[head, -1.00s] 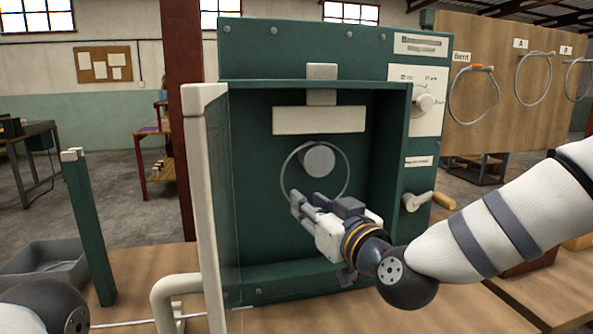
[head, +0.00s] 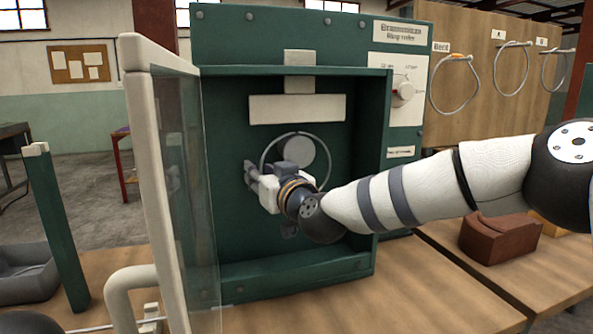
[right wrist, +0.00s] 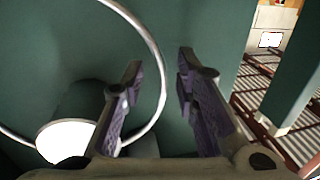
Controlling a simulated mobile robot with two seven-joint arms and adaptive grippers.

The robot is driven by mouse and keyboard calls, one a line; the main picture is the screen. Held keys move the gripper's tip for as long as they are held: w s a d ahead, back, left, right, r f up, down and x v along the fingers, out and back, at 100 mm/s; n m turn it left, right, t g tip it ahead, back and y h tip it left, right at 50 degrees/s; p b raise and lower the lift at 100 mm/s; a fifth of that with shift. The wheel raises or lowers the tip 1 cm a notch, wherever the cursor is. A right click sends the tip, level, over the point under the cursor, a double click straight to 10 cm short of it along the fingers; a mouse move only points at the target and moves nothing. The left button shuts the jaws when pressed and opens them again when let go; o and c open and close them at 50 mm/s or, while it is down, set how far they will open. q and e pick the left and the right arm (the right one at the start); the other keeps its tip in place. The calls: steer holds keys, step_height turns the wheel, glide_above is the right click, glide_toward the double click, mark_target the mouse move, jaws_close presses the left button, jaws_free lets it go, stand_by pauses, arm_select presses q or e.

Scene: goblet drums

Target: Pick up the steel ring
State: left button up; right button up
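The steel ring (head: 264,157) is a thin hoop around the pale round roller (head: 298,156) inside the green cabinet. In the right wrist view the ring (right wrist: 160,75) curves past the roller (right wrist: 66,138). My right gripper (head: 250,174) is inside the cabinet at the ring's lower left and hides that part of it in the head view. In the right wrist view its two fingers (right wrist: 158,90) stand apart, with part of the ring showing in the gap between them. I cannot tell whether they touch it. My left gripper is out of view.
A clear door with a cream frame (head: 137,120) stands open at the cabinet's left. Several rings hang on a wooden board (head: 480,100) at the right. A brown block (head: 500,238) is on the table (head: 440,300). A grey bin (head: 25,280) is at the left.

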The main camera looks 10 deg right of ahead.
mark_target(259, 149)
jaws_close()
steer(key=shift+r, duration=0.15)
